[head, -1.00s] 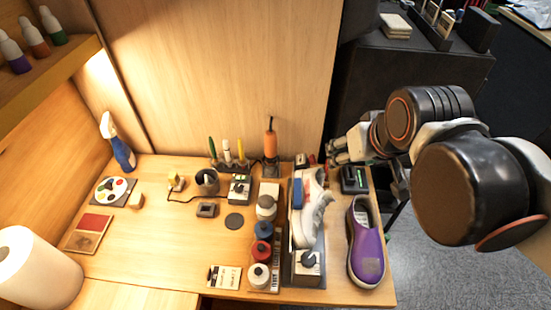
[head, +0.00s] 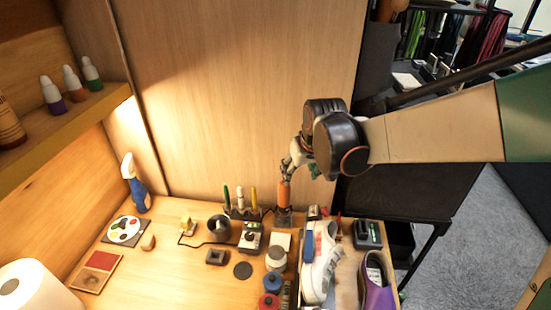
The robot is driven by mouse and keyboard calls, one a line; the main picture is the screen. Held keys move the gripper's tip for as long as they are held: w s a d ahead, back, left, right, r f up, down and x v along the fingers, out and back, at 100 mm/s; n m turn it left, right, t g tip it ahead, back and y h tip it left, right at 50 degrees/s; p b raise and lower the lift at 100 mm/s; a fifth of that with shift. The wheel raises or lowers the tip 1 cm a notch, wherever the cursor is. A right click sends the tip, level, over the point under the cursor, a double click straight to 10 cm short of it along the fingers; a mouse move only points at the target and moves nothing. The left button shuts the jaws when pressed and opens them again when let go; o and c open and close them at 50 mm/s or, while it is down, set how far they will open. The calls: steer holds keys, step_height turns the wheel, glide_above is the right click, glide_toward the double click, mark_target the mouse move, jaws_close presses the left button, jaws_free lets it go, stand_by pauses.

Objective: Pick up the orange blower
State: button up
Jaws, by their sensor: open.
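The orange blower (head: 284,194) stands upright in a dark holder (head: 283,217) at the back of the wooden table, close to the back panel. My gripper (head: 286,174) is at the top of the blower, seen from the side with its fingers partly hidden by my wrist. The gripper is open. The fingers overlap the blower's tip in the picture; I cannot tell whether they touch it.
A rack of brushes (head: 241,206) stands just left of the blower. A white sneaker (head: 322,262) on a stand and a purple shoe (head: 376,282) are in front to the right. A blue spray bottle (head: 135,184) stands at the left.

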mark_target(284, 193)
steer(key=b+x, duration=0.1)
steer(key=x, duration=0.5)
steer(key=a+b+x, duration=0.1)
steer(key=b+x, duration=0.1)
steer(key=x, duration=0.4)
steer(key=a+b+x, duration=0.1)
steer(key=b+x, duration=0.1)
steer(key=x, duration=0.3)
steer(key=shift+w+f, duration=0.15)
steer(key=shift+w, duration=0.25)
steer(key=shift+c, duration=0.3)
jaws_close()
